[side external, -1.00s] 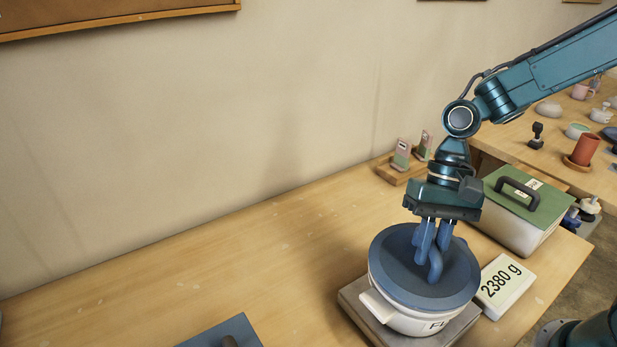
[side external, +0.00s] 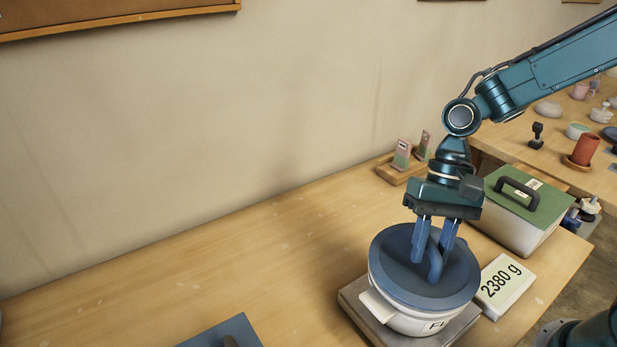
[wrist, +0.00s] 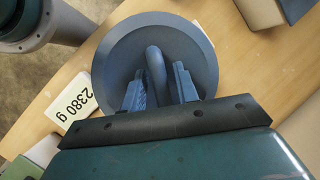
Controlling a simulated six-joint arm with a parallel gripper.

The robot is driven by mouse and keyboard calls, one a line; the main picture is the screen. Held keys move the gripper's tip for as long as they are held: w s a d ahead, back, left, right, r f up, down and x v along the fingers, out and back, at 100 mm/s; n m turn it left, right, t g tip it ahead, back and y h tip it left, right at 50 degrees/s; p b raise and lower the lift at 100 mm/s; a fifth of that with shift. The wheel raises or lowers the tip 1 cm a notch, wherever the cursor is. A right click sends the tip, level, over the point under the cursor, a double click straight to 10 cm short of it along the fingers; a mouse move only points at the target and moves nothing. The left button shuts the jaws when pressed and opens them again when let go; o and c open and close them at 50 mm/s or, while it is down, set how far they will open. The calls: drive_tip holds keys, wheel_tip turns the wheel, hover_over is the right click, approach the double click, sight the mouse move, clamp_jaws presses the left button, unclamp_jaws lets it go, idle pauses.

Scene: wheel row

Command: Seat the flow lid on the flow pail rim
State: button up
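The blue round flow lid (side external: 399,276) lies on top of the white flow pail (side external: 405,320), covering its opening; it looks level on the rim. The lid's raised loop handle (wrist: 155,75) stands between my fingers in the wrist view. My gripper (side external: 434,256) is just above the lid with its fingers on either side of the handle. In the wrist view my gripper (wrist: 159,85) has its fingers spread, with gaps to the handle. The pail is hidden under the lid in the wrist view. The rim contact at the back is hidden.
The pail stands on a grey scale plate (side external: 357,307) beside a display reading 2380 g (side external: 504,285). A lidded green-topped box (side external: 522,205) stands behind right. A blue panel (side external: 220,334) lies front left. The table's left middle is clear.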

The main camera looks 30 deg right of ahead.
drive_tip(key=shift+v, duration=1.65)
drive_tip(key=o, duration=0.6)
drive_tip(key=o, duration=0.9)
